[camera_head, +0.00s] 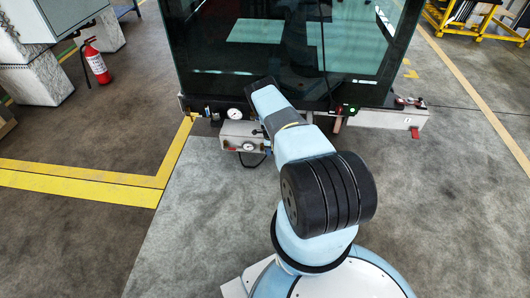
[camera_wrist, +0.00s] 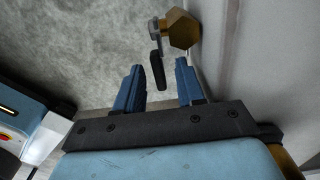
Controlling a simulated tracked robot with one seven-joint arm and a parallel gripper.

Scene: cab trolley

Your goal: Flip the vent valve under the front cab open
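The vent valve shows in the wrist view at the top, with a brass hexagonal body (camera_wrist: 183,29) beside a pale wall. A thin lever with a dark grip (camera_wrist: 157,72) extends from it toward my gripper. My gripper (camera_wrist: 157,68) has two blue fingers, spread apart. The dark grip shows in the gap between the fingertips, with visible space on both sides; I cannot tell its depth relative to them. In the head view my arm reaches to the lower front of the cab (camera_head: 205,60), and the fingers and this valve cannot be made out.
A grey box with a gauge (camera_head: 240,133) hangs under the cab left of my arm, with another gauge (camera_head: 235,114) above. A red handle (camera_head: 415,132) is at the right. A fire extinguisher (camera_head: 96,63) stands far left.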

